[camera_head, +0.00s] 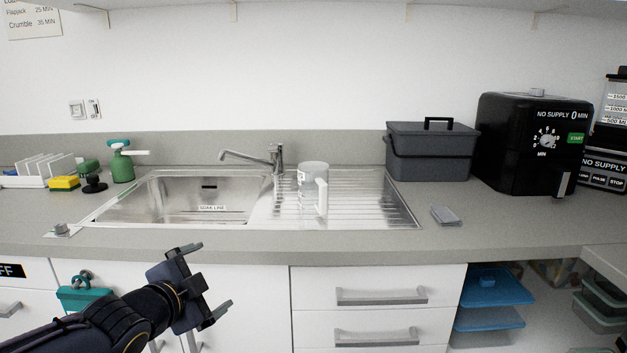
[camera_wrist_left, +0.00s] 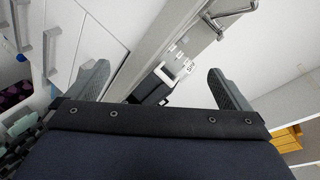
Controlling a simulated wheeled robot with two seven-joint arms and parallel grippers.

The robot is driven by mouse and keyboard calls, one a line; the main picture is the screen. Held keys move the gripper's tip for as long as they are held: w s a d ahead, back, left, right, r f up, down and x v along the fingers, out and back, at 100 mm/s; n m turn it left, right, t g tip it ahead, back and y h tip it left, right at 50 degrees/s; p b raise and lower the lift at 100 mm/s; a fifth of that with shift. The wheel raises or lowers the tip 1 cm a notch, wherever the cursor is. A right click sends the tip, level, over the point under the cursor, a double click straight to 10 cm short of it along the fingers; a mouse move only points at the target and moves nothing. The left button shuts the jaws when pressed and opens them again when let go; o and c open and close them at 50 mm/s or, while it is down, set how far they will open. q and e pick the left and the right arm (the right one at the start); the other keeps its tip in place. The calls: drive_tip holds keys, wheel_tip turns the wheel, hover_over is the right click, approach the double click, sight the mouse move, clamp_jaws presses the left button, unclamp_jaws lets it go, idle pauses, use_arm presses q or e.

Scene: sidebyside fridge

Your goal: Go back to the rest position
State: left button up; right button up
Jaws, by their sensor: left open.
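My left gripper (camera_head: 208,279) is in front of the white cabinet fronts, below the counter edge and left of the drawers. Its two fingers are spread apart with nothing between them. The left wrist view also shows both fingers of this gripper (camera_wrist_left: 160,88) wide apart and empty, with the counter and wall seen tilted beyond them. My right gripper is not in the head view.
The counter (camera_head: 350,244) edge runs just above my left gripper. A sink (camera_head: 180,200) with a white pitcher (camera_head: 313,190) on its drainboard lies behind. Drawer handles (camera_head: 381,296) stick out to the right. A teal object (camera_head: 84,298) hangs at the left cabinet.

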use_arm(q)
drive_tip(key=s+a+f+n+g+y, duration=0.2)
drive_tip(key=s+a+f+n, duration=0.3)
drive_tip(key=s, duration=0.3)
drive_tip(key=s+d+f+n+g+h, duration=0.1)
drive_tip(key=s+d+f+n+g, duration=0.25)
drive_tip(key=s, duration=0.65)
drive_tip(key=s+f+n+g+h, duration=0.1)
drive_tip(key=s+f+n+g, duration=0.1)
drive_tip(key=s+f+n, duration=0.6)
wheel_tip(320, 180, up, 22)
drive_tip(key=s+p, duration=0.2)
drive_tip(key=p, duration=1.6)
drive_tip(key=shift+d+m+g, duration=0.2)
drive_tip(key=shift+m+g, duration=0.15)
drive_tip(key=shift+m, duration=0.1)
drive_tip(key=shift+f, duration=0.1)
